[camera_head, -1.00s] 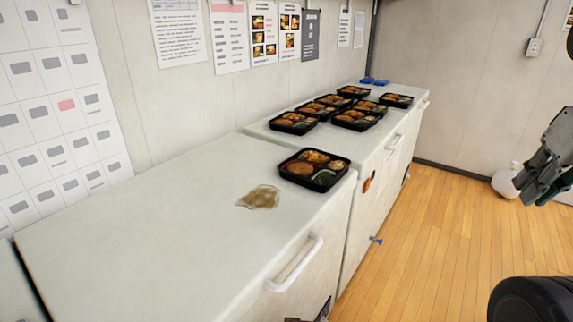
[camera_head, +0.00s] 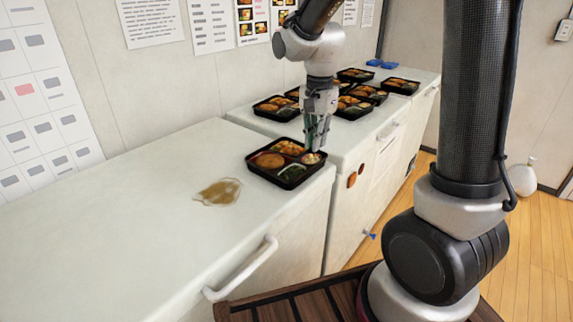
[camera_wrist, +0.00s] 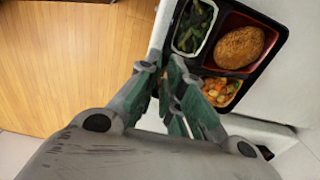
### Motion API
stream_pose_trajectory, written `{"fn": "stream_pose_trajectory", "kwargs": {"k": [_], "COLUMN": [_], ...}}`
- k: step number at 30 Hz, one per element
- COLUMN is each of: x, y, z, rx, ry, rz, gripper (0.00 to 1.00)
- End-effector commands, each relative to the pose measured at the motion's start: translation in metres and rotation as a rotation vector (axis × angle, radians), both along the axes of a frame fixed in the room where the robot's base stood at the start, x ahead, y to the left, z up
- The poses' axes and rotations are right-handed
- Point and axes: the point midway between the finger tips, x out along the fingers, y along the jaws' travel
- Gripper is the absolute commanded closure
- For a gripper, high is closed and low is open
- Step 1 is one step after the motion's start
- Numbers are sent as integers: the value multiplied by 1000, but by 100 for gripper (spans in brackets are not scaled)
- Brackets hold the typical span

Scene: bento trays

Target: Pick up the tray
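The nearest black bento tray (camera_head: 257,172), with a brown patty, greens and mixed vegetables, sits flat on the white chest freezer top near its right edge. It also shows at the upper right in the wrist view (camera_wrist: 269,62). My gripper (camera_head: 313,148) points down at the tray's right rim in the head view. In the wrist view its fingertips (camera_wrist: 163,66) are close together at the tray's edge, one outside it and one overlapping it. The fingers hide that part of the rim, so I cannot tell whether they clamp it.
Several more bento trays (camera_head: 400,87) stand on the freezer behind, with blue items (camera_head: 382,64) beyond. A brownish spill (camera_head: 218,192) lies left of the near tray. The freezer's handle (camera_head: 242,268) sticks out in front. The near freezer top is otherwise clear.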

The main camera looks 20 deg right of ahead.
Motion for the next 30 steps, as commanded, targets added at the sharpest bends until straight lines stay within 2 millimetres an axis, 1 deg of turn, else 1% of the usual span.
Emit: {"fn": "stream_pose_trajectory", "kwargs": {"k": [8, 15, 18, 25, 26, 27, 30], "x": [0, -3, -3, -2, -2, -3, -2], "y": [3, 9, 9, 9, 9, 9, 9], "z": [-33, -69, -78, -80, -80, -80, -80], "rx": [-1, -1, -2, -1, -1, -1, -1], "ry": [8, 8, 6, 4, 4, 4, 4], "rz": [-15, -14, -14, -14, -14, -14, -13], "gripper": [91, 91, 91, 91, 93, 100, 100]}}
